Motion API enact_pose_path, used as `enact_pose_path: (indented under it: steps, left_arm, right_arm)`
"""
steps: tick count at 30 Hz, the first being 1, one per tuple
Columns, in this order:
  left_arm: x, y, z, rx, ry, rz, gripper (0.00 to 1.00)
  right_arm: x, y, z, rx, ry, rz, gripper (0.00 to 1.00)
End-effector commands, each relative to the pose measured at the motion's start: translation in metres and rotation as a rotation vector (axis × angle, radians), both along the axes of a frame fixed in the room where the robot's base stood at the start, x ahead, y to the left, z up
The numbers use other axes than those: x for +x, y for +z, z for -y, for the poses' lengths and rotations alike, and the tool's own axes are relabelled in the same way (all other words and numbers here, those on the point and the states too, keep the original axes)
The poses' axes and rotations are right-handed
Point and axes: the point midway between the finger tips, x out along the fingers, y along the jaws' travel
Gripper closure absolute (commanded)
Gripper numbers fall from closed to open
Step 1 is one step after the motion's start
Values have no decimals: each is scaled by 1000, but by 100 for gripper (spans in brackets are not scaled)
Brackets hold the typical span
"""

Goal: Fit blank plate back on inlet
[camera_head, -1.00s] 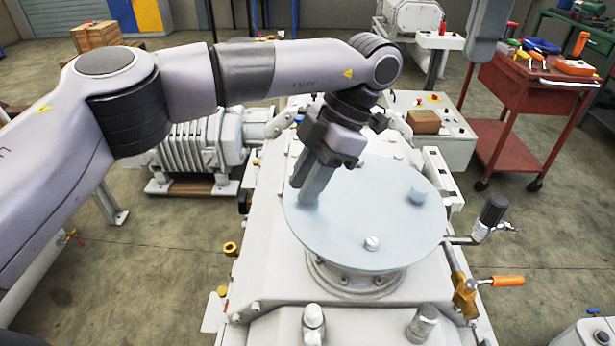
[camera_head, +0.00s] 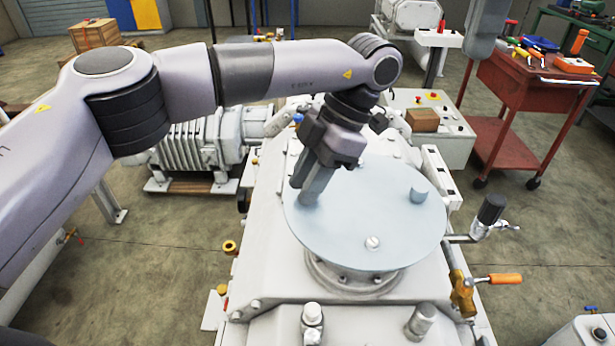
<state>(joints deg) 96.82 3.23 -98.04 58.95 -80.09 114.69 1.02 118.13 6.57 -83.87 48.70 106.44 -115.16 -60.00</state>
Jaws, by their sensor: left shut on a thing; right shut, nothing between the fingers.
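The blank plate (camera_head: 350,215) is a pale blue-grey disc above the inlet flange (camera_head: 350,284) of the white machine. Its near rim overhangs the flange. I cannot tell whether they touch. A short knob (camera_head: 419,193) stands on the plate's right side, and a round bolt-like head (camera_head: 372,242) is near its front. My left gripper (camera_head: 311,190) points down at the plate's left side, shut on a part of the plate there. Its fingers hide what they grip. My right gripper is not in view.
A black-handled valve (camera_head: 491,208) and an orange-handled valve (camera_head: 500,280) stick out right of the plate. Several fittings, including a grey one (camera_head: 420,320), stand in front. A red tool cart (camera_head: 515,90) is at the back right. Floor left of the machine is mostly clear.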

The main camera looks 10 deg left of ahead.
Motion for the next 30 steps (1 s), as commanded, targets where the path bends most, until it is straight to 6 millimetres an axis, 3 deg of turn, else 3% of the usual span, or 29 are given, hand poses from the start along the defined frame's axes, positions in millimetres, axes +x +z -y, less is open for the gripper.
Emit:
enact_pose_path:
  steps: [30]
  left_arm:
    - [1,-11,1,-4,0,3,100]
  right_arm:
    - [0,-6,0,0,0,0,100]
